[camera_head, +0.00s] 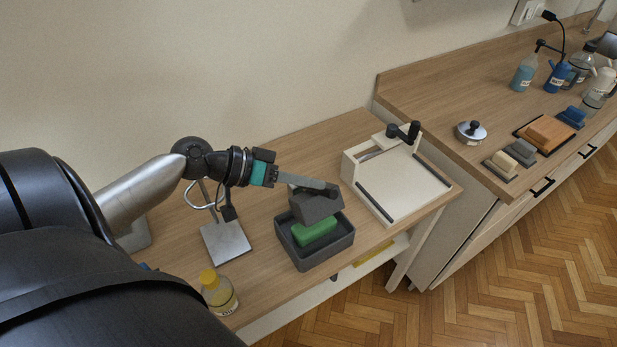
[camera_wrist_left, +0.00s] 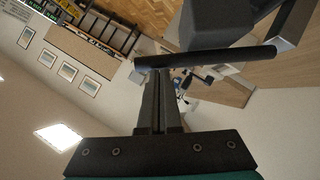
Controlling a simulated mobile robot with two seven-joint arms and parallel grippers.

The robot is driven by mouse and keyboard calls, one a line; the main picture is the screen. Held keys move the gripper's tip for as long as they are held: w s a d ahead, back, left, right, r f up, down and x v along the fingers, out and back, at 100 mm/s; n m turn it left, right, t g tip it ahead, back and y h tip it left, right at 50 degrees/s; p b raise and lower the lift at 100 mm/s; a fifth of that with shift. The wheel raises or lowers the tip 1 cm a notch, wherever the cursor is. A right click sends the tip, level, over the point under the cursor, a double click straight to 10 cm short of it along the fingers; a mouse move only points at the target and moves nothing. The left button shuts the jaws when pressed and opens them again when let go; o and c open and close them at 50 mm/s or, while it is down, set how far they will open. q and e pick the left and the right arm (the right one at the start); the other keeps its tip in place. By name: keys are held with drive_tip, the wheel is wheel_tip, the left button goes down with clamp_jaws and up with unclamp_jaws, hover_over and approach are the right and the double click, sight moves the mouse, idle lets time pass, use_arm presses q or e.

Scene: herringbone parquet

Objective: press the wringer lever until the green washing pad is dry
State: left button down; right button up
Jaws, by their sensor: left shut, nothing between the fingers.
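The green washing pad (camera_head: 313,231) lies in the dark grey wringer tray (camera_head: 338,247), directly beneath the tilted grey press block (camera_head: 316,208). The block partly covers the pad; I cannot tell how firmly it touches it. My left gripper (camera_head: 328,189) is shut and empty, its long grey fingers reaching over the block. In the left wrist view the shut fingers (camera_wrist_left: 158,72) end at a dark lever bar (camera_wrist_left: 215,58) that runs across them; contact is not certain. The press block (camera_wrist_left: 219,22) shows behind the bar. My right gripper is out of view.
A cream box with a black crank (camera_head: 397,185) stands right of the wringer. A yellow bottle (camera_head: 219,293) stands at the front left, near a metal plate stand (camera_head: 226,242). The right counter holds an orange-brown block (camera_head: 550,131), smaller blocks and bottles.

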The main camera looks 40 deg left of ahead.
sight(320, 214)
use_arm(q)
drive_tip(key=shift+s+d+f+y, duration=0.15)
drive_tip(key=shift+d+f+y, duration=0.05)
drive_tip(key=shift+d+y, duration=0.1)
drive_tip(key=shift+s+d+f+m+y+p, duration=0.25)
drive_tip(key=shift+d+f+m+p, duration=0.1)
drive_tip(key=shift+d+f, duration=0.15)
drive_tip(key=shift+s+d+f+m+y+p, duration=0.15)
drive_tip(key=shift+d+f+m+y+p, duration=0.1)
drive_tip(key=shift+d+f+m, duration=0.25)
drive_tip(key=f, duration=0.1)
drive_tip(key=f+b, duration=0.1)
drive_tip(key=d+f, duration=0.1)
drive_tip(key=shift+s+f, duration=0.1)
drive_tip(key=shift+s, duration=0.15)
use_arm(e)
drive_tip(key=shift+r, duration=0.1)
